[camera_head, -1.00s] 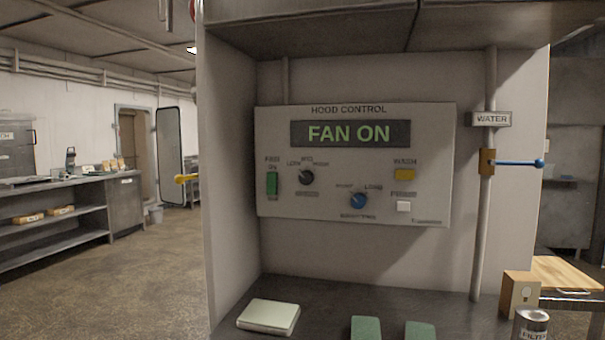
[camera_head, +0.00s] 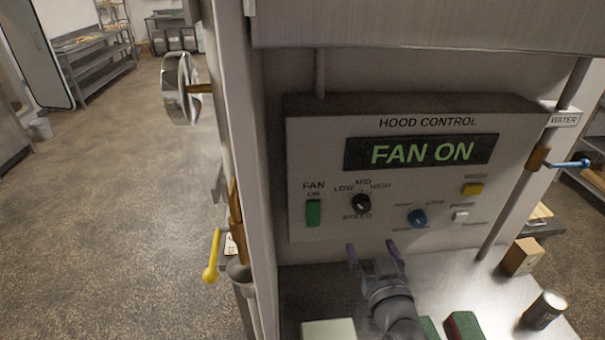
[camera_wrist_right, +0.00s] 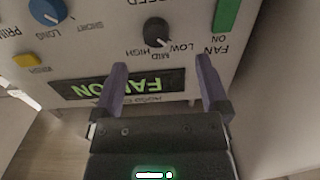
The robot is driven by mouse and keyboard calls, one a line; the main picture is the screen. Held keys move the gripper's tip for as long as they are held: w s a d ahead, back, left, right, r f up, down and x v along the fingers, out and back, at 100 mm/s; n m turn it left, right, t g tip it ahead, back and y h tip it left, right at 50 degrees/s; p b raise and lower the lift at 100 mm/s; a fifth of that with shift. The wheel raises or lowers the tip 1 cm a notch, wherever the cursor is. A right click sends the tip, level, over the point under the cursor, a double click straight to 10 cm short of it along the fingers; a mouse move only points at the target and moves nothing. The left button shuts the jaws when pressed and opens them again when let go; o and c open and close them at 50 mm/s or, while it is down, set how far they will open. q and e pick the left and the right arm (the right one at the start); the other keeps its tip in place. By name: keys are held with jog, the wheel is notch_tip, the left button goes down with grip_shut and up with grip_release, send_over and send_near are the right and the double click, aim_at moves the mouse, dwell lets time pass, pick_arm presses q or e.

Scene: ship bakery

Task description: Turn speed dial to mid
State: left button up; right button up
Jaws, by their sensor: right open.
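The black speed dial (camera_head: 361,203) is on the hood control panel (camera_head: 305,150), under the labels LOW, MID and HIGH. My right gripper (camera_head: 374,246) is open and empty in front of the panel, below the dial in the head view. In the right wrist view the panel appears upside down. There the dial (camera_wrist_right: 157,32) lies beyond the gap between the open fingers (camera_wrist_right: 161,64), apart from them. My left gripper is not in view.
The green fan switch (camera_head: 313,212) is left of the dial and the blue knob (camera_head: 417,218) right of it. The display (camera_head: 421,151) reads FAN ON. A can (camera_head: 543,310), a box (camera_head: 523,257) and green and red blocks (camera_head: 464,326) stand on the metal counter below.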

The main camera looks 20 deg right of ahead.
aim_at(363, 209)
jog(key=w, duration=0.1)
jog(key=w+d+r, duration=0.1)
jog(key=w, duration=0.1)
jog(key=w+d, duration=0.1)
jog(key=shift+w+d+r, duration=0.1)
jog(key=shift+w+r, duration=0.25)
jog(key=x, duration=0.3)
jog(key=shift+w+f+b, duration=0.1)
jog(key=shift+w+b, duration=0.2)
jog(key=shift+b, duration=0.05)
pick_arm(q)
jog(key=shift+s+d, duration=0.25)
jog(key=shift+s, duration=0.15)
pick_arm(e)
jog(key=shift+w, duration=0.45)
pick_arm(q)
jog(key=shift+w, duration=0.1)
pick_arm(e)
jog(key=shift+c, duration=0.3)
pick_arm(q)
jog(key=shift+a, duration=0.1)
pick_arm(e)
jog(key=c, duration=1.2)
